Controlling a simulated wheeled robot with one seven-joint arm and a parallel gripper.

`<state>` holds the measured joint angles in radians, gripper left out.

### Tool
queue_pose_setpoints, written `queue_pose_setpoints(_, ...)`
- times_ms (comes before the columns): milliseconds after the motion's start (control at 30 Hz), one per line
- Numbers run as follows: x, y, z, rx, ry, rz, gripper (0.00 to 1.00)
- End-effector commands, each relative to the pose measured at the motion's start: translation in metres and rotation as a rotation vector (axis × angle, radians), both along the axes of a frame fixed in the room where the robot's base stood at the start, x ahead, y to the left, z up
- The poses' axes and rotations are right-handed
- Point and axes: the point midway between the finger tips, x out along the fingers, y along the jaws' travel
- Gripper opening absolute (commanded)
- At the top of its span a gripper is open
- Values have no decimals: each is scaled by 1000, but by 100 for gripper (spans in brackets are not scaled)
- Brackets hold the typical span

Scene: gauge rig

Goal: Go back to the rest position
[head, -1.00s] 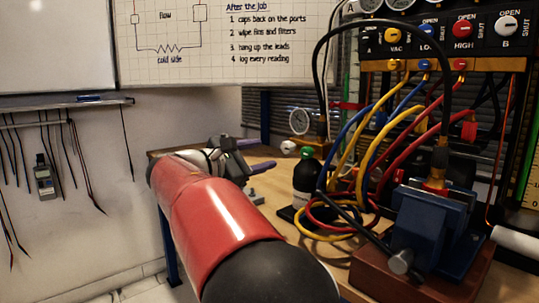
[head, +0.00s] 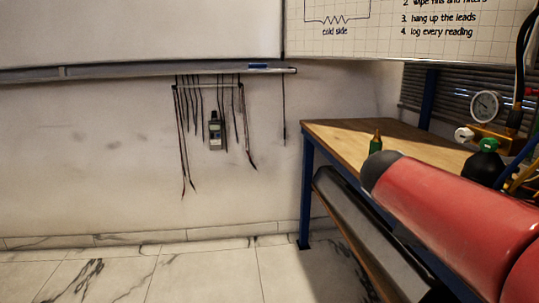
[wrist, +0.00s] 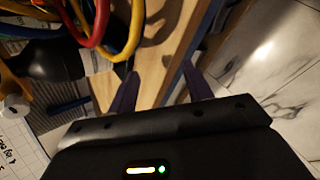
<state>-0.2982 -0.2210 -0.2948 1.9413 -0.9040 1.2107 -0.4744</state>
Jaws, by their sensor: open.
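My gripper (wrist: 162,88) shows in the wrist view with its two dark fingers apart and nothing between them. Behind the fingers lies the wooden bench top (wrist: 150,72) and its edge, with pale marbled floor to the right. In the head view my red arm link with a dark rounded end reaches in from the right, in front of the bench (head: 335,136). My gripper is outside the head view.
Red hose (wrist: 95,25) and yellow hose (wrist: 136,30) lie close to the fingers in the wrist view. Floor (head: 200,272) at left is clear.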

Motion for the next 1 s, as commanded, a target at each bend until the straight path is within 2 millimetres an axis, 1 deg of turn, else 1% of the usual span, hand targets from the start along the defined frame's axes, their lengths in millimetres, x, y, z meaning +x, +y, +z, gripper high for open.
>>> queue_pose_setpoints(33, -22, 13, -18, 129, -58, -29, 50)
queue_pose_setpoints(67, -34, 24, -28, 205, -91, -48, 50)
queue_pose_setpoints(100, -48, 39, -42, 304, -134, -77, 50)
queue_pose_setpoints(167, -69, 62, -59, 447, -197, -129, 50)
queue_pose_setpoints(200, -82, 77, -70, 538, -236, -168, 50)
queue_pose_setpoints(300, -110, 112, -93, 730, -321, -269, 50)
queue_pose_setpoints(433, -132, 143, -112, 899, -398, -381, 50)
queue_pose_setpoints(500, -139, 153, -118, 954, -422, -423, 50)
queue_pose_setpoints(600, -143, 160, -123, 995, -440, -453, 50)
queue_pose_setpoints(1000, -144, 161, -123, 996, -441, -455, 50)
